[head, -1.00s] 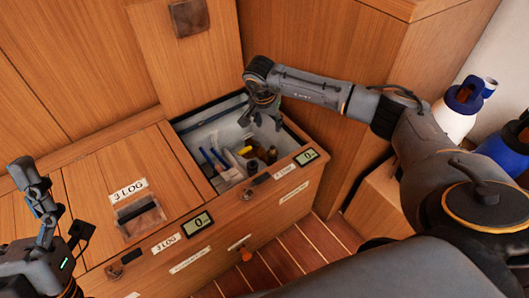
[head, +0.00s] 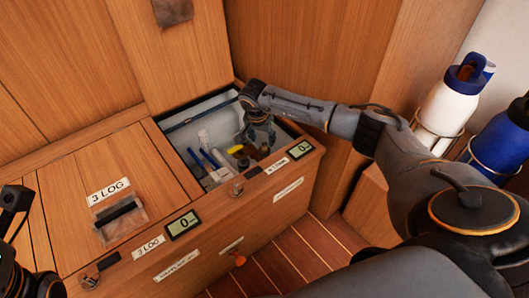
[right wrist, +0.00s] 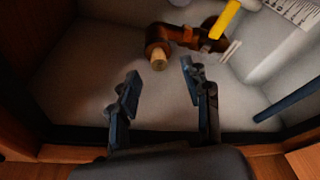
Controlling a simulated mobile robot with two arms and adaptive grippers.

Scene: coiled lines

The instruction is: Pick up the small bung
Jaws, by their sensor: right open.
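A short tan stub (right wrist: 158,60), which looks like the small bung, shows in the right wrist view at the end of an amber-brown piece (right wrist: 185,36). Whether the two are joined I cannot tell. They lie on the pale floor of the open locker (head: 185,113). My right gripper (right wrist: 160,80) is open and empty, its two fingers pointing at the stub, which sits just beyond and between the tips. In the head view the right gripper (head: 260,136) is inside the locker opening and partly covers the brown things there. Only a dark part of my left arm shows at the left edge.
Blue-handled items (head: 208,158), a yellow piece (head: 235,150) and a white cylinder (head: 204,139) lie near the gripper. The locker's wooden front rim (head: 270,170) and walls stand close around it. White (head: 447,105) and blue (head: 500,140) bottles stand at the right.

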